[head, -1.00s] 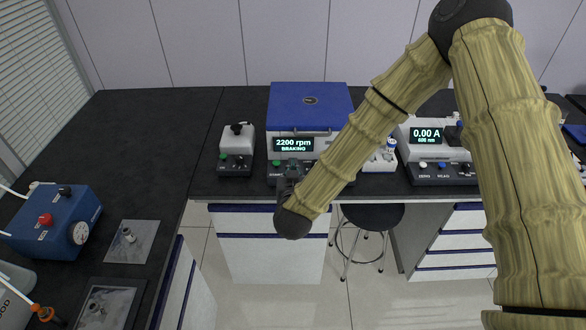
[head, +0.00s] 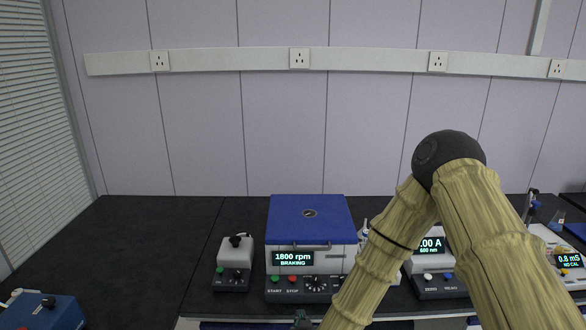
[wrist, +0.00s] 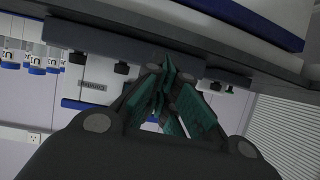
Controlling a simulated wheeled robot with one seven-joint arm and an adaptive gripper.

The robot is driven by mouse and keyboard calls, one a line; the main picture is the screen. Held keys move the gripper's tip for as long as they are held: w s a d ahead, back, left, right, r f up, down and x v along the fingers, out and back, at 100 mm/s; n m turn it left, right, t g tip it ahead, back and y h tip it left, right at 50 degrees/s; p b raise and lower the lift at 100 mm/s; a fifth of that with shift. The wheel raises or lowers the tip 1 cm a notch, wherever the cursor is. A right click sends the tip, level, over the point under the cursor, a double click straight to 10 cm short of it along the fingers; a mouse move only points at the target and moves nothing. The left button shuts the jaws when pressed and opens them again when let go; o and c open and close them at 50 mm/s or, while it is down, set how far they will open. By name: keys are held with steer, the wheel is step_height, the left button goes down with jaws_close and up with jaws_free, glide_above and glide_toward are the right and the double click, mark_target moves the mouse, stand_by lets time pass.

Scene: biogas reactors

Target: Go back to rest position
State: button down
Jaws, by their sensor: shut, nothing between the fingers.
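My gripper (wrist: 160,90) is in the middle of the wrist view, with its green-padded fingers closed together and nothing between them. In the head view only a small dark part of it (head: 303,318) shows at the bottom edge, in front of the centrifuge. The blue-lidded centrifuge (head: 310,222) stands on the dark bench with its lid down. Its display reads 1800 rpm, BRAKING. My bamboo-textured arm bends down from the right and covers part of the bench.
A small white vortex mixer (head: 236,254) stands left of the centrifuge. A photometer (head: 432,255) is partly behind my arm. A conductivity meter (head: 562,258) stands at far right. A blue pump box (head: 41,312) is at lower left. The bench's left part is clear.

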steer(key=s+d+f+g+b, duration=0.1)
steer(key=s+d+f+g, duration=0.2)
steer(key=s+d+f, duration=0.35)
steer(key=s+d+f+g, duration=0.3)
steer(key=s+f, duration=0.7)
steer(key=s+d+f+g, duration=0.2)
steer(key=s+d, duration=0.1)
steer(key=s, duration=0.4)
steer(key=s+d+f+g+b, duration=0.1)
steer(key=s+d+f+g, duration=0.1)
steer(key=s+d, duration=0.2)
steer(key=s+d+f+m+g+h, duration=0.1)
steer(key=s+d, duration=0.3)
steer(key=s, duration=0.5)
steer(key=shift+s+f+g+b, duration=0.4)
steer(key=shift+f+g, duration=0.2)
steer(key=shift+g, duration=0.3)
